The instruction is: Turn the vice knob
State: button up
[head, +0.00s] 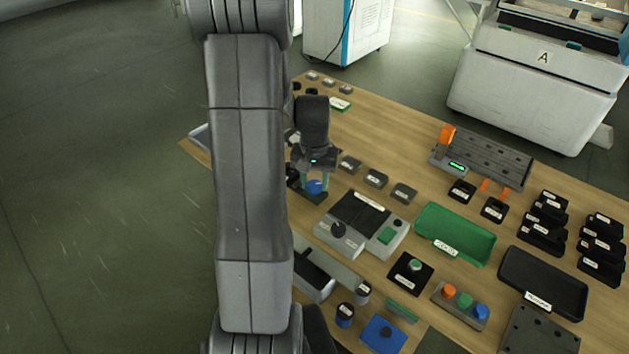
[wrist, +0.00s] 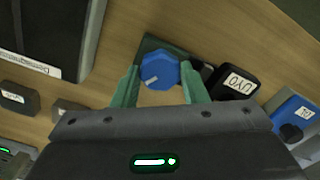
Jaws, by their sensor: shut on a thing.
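The blue vice knob (wrist: 160,72) sits between the green fingers of my gripper (wrist: 161,88) in the wrist view. It has a pale pointer line on its face, slanting down to the left. A dark base (wrist: 152,46) shows behind it. In the head view the blue knob (head: 315,187) is below my gripper (head: 313,182), near the left edge of the table. My gripper is shut on the knob, one finger at each side. Part of the base is hidden by the fingers.
A black block labelled UYO (wrist: 236,84) stands close right of the knob in the wrist view. In the head view, a grey control box (head: 350,243) and a green tray (head: 430,252) lie to the right. Several small labelled blocks stand around the wooden table (head: 385,130).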

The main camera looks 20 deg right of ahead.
aim_at(314, 184)
jog(key=n, duration=0.6)
jog(key=shift+n, duration=0.3)
dwell(0.5)
jog(key=o, duration=1)
jog(key=shift+c, duration=0.2)
notch_tip(314, 184, up, 14)
jog(key=shift+p, duration=0.3)
jog(key=shift+f, duration=0.15)
